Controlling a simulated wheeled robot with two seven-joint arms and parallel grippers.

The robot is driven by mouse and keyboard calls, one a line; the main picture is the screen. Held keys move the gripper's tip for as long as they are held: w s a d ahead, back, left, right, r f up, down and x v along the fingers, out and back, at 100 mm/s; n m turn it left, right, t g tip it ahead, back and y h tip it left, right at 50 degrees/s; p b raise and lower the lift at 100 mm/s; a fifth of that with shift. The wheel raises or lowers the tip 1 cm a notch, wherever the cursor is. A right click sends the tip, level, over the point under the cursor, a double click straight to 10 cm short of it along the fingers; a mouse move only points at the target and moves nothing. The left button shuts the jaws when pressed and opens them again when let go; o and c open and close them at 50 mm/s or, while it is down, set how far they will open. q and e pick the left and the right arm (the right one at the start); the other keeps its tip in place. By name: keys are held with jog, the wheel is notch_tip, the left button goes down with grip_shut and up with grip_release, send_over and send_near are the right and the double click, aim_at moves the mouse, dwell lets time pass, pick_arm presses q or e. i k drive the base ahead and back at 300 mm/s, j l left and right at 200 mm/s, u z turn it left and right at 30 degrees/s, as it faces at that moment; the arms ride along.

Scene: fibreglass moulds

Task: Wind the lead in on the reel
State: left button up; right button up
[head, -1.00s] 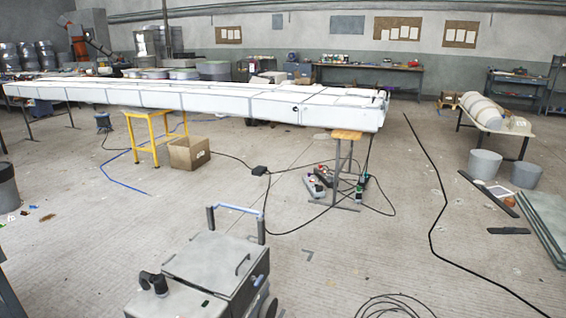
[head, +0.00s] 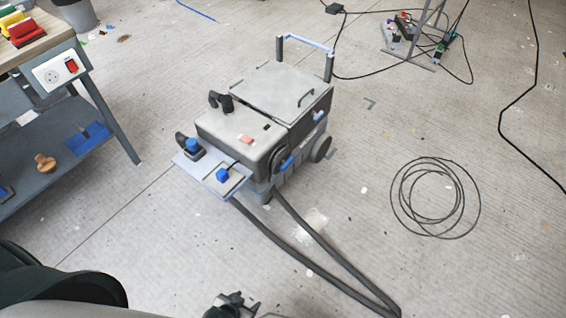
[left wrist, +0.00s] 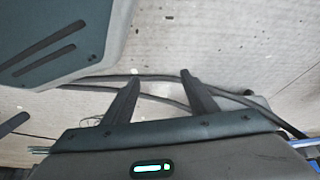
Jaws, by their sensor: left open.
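A black lead lies in loose loops (head: 398,205) on the floor, right of a grey wheeled machine (head: 290,88). I cannot tell whether this is the task's lead. A round grey part sits on the machine's side; I cannot tell whether it is the reel. My left gripper (head: 232,303) shows only partly at the bottom edge of the head view, in front of the machine and apart from it. In the left wrist view its two fingers (left wrist: 158,85) are spread and empty, with dark hoses (left wrist: 150,78) behind them. My right gripper is not in view.
Two dark hoses (head: 315,240) run from the machine across the floor to the lower right. A workbench (head: 60,160) with a socket box (head: 58,70) stands at the left. Another black cable (head: 503,115) lies far right.

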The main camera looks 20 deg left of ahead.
aim_at(281, 159)
jog(key=i+l, duration=0.1)
jog(key=l, duration=0.5)
jog(key=i+l, duration=0.1)
jog(key=l, duration=0.5)
jog(key=i+l, duration=0.1)
jog(key=l, duration=0.5)
jog(key=i+l, duration=0.1)
jog(key=l, duration=0.5)
